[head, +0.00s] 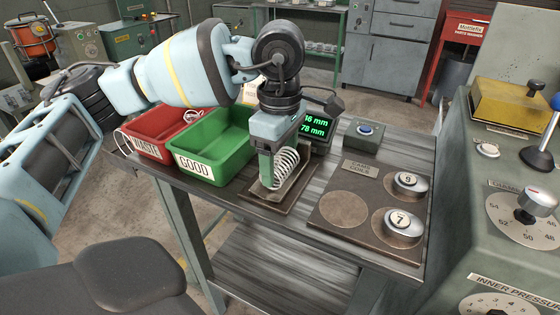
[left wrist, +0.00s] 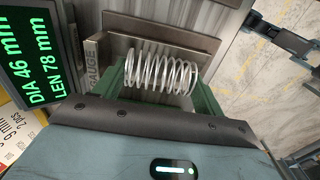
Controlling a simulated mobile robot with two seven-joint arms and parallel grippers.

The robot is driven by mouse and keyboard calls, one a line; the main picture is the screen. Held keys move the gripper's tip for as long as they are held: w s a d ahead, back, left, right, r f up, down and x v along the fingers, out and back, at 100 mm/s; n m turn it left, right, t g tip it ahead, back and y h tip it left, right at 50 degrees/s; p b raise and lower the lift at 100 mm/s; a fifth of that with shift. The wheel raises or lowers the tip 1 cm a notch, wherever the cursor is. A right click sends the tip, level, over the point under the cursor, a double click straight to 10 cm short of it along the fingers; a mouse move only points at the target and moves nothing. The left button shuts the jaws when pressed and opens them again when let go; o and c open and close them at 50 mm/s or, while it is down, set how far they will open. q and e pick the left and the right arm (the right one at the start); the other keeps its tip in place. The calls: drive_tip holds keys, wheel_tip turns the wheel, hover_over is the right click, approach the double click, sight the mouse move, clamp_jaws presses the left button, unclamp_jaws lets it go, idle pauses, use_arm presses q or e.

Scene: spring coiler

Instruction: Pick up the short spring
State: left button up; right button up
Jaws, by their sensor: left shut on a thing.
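A silvery coil spring (head: 288,160) is at the gauge plate (head: 250,193) on the bench. My left gripper (head: 274,178) reaches down from above and is shut on this spring. In the left wrist view the spring (left wrist: 172,74) lies crosswise between the green fingers (left wrist: 160,92), with its coils in front of the gauge block (left wrist: 150,30). Whether the spring touches the plate is hard to tell. The gauge display (left wrist: 38,62) reads DIA 46 mm and LEN 78 mm. My right gripper does not show.
A green bin marked GOOD (head: 196,167) and a red bin (head: 146,146) stand left of the gauge. A coil (head: 194,115) shows at the red bin. A dark board (head: 362,175) with weights 9 (head: 411,184) and 7 (head: 402,222) lies right.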

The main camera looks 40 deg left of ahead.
sight(281, 158)
use_arm(q)
drive_tip(key=shift+r, duration=0.4)
wheel_tip(281, 158, up, 3)
drive_tip(key=shift+d+f, duration=0.1)
drive_tip(key=s+d+r, duration=0.1)
drive_tip(key=s+d, duration=0.8)
drive_tip(key=s, duration=0.3)
drive_tip(key=shift+s+d+r, duration=0.15)
drive_tip(key=shift+s+d, duration=0.15)
drive_tip(key=shift+d, duration=0.1)
